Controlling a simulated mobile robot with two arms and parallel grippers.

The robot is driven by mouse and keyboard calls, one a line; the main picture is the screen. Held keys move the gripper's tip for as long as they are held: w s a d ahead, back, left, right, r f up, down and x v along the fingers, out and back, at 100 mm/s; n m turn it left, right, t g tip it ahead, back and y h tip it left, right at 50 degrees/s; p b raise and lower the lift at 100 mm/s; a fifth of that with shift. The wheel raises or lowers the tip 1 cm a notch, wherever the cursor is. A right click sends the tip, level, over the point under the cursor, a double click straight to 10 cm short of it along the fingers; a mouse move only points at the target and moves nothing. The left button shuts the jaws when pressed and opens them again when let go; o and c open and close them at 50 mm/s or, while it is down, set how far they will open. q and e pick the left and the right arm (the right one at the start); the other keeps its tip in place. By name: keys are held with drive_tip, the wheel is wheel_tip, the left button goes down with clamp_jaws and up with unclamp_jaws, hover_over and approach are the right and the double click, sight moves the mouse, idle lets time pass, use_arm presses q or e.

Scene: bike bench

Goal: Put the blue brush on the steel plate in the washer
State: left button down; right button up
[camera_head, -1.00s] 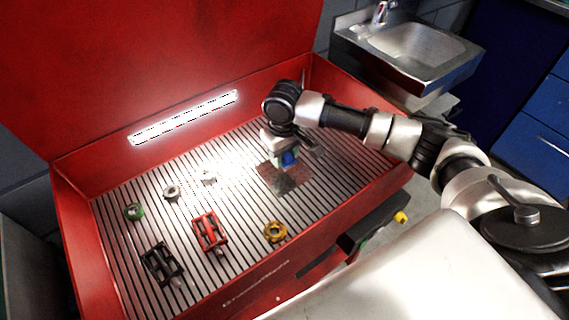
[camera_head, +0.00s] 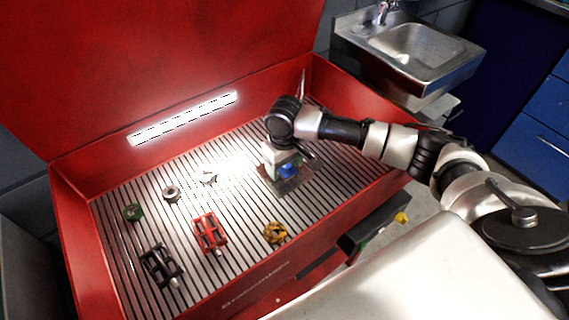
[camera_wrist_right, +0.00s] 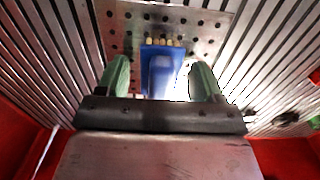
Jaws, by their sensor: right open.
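The blue brush (camera_head: 288,171) is at the perforated steel plate (camera_head: 297,186) in the right part of the red washer (camera_head: 225,285). In the right wrist view the blue brush (camera_wrist_right: 161,66), with a row of tan bristle tufts, lies over the steel plate (camera_wrist_right: 205,30). My right gripper (camera_wrist_right: 160,74) is open, its green fingers on either side of the brush with a gap visible at each side. In the head view my right gripper (camera_head: 286,166) is low over the plate and partly hides it. My left gripper is not in view.
On the slatted washer floor lie a red pedal (camera_head: 210,233), a black pedal (camera_head: 160,264), a yellow ring part (camera_head: 275,232), a green ring part (camera_head: 133,211) and small metal parts (camera_head: 171,193). The washer's red walls surround them. A sink (camera_head: 410,45) stands behind at right.

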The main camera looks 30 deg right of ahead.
wheel_tip(320, 180, up, 12)
drive_tip(key=p, duration=0.1)
drive_tip(key=shift+r+p, duration=0.15)
drive_tip(key=shift+p, duration=0.2)
idle(0.4)
